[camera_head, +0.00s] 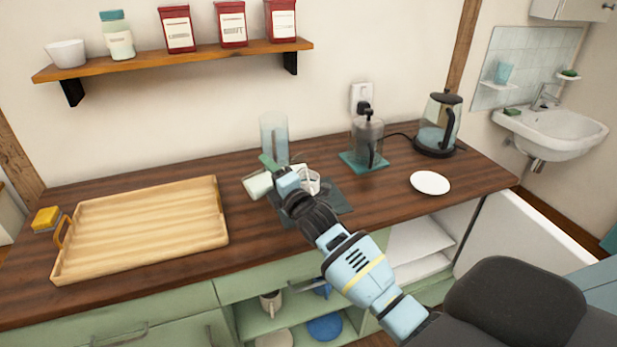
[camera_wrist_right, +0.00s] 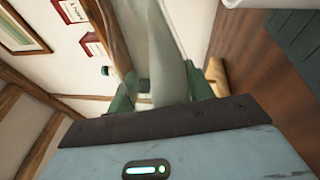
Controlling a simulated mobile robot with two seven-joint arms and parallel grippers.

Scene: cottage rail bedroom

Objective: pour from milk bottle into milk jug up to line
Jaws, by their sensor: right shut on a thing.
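The milk bottle (camera_head: 257,185) is pale and whitish. It lies strongly tilted, nearly on its side, in my right gripper (camera_head: 274,172). In the right wrist view its pale glass (camera_wrist_right: 155,45) runs up between the green fingers (camera_wrist_right: 158,92), which are shut on it. The milk jug (camera_head: 313,183) is a small clear or white vessel just right of the gripper, over the dark mat (camera_head: 333,203). The gripper partly hides it. The bottle's mouth, any milk stream, the jug's line and its milk level cannot be made out. My left gripper is not in view.
A tall clear glass vessel (camera_head: 273,138) stands close behind the gripper. A wooden tray (camera_head: 150,228) fills the left counter. Bare counter lies between mat and saucer.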

